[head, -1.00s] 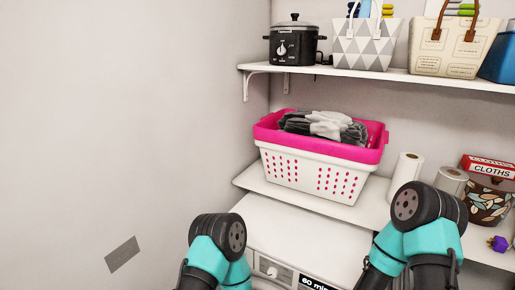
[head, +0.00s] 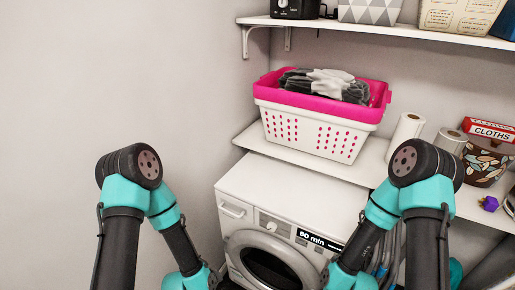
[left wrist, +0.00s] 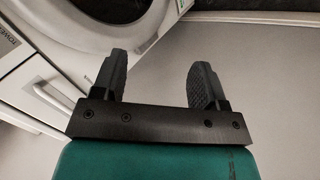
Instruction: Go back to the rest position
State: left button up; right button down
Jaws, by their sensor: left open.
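In the head view my two arms are folded with their elbows raised, one on the left and one on the right. Neither gripper shows there. In the left wrist view my left gripper (left wrist: 160,82) is open, with its two dark fingers apart and nothing between them. It points over bare pale floor, close to the front of the white dryer. My right gripper is out of sight.
The white dryer (head: 290,197) stands under a low shelf (head: 252,136). A pink and white laundry basket (head: 315,130) with grey cloths, paper rolls (head: 405,133) and a patterned pot (head: 482,165) are on that shelf. A higher shelf (head: 380,27) holds bags. The left wall is bare.

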pick_arm(q)
jog(key=s+a+m+g, duration=0.4)
jog(key=s+a, duration=0.1)
jog(key=s, duration=0.3)
jog(key=shift+s+a+r+m+g, duration=0.2)
jog(key=shift+a+r+m+g, duration=0.1)
jog(key=shift+r+m+g, duration=0.15)
